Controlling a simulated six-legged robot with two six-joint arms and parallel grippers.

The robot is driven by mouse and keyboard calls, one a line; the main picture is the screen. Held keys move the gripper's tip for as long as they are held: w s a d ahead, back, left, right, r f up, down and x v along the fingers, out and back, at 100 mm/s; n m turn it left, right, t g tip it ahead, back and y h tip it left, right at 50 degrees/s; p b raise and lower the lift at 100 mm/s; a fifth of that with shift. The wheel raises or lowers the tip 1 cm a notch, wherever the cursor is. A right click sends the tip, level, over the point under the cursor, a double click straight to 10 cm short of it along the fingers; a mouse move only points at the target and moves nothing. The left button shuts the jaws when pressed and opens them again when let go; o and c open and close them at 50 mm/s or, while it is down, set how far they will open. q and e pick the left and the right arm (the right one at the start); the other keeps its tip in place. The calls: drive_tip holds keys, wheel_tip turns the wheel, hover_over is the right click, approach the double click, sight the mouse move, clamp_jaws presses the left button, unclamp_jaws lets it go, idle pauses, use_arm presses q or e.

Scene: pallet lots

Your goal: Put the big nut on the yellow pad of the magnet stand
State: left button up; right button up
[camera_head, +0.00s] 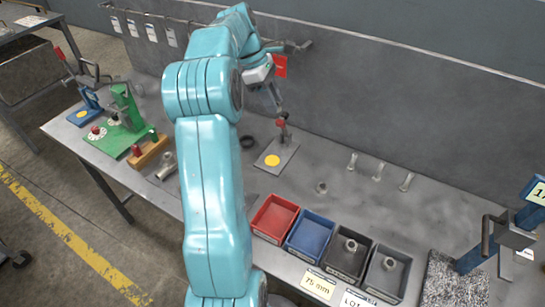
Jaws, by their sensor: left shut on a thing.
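The magnet stand is a grey plate (265,151) with a round yellow pad (272,160) and a short post with a red knob at its back edge. The pad is bare. My left gripper (279,105) is just above and behind the stand, pointing down. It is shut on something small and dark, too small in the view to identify. A grey nut (320,187) lies on the table to the right of the stand. Other nuts sit in the dark bin (338,268) and the grey bin (383,286). My right gripper does not show.
A red bin (274,216) and a blue bin (311,233) stand at the front. Several bolts (352,161) stand at the back right. A dark ring (247,141) lies left of the stand. A green fixture (117,139) and a blue stand (84,114) are at the left.

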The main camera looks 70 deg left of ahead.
use_arm(q)
drive_tip(key=b, duration=0.1)
hover_over(274, 161)
drive_tip(key=s, duration=0.1)
drive_tip(key=f, duration=1)
drive_tip(key=a+f, duration=0.1)
drive_tip(key=f, duration=0.4)
drive_tip(key=shift+s+f, duration=0.1)
drive_tip(key=shift+f, duration=0.1)
wheel_tip(274, 161, down, 5)
drive_tip(key=shift+r, duration=0.1)
drive_tip(key=shift+d, duration=0.1)
drive_tip(key=shift+b, duration=0.3)
drive_tip(key=o, duration=1)
drive_tip(key=shift+f, duration=0.2)
drive_tip(key=shift+o, duration=0.2)
drive_tip(key=shift+r, duration=0.1)
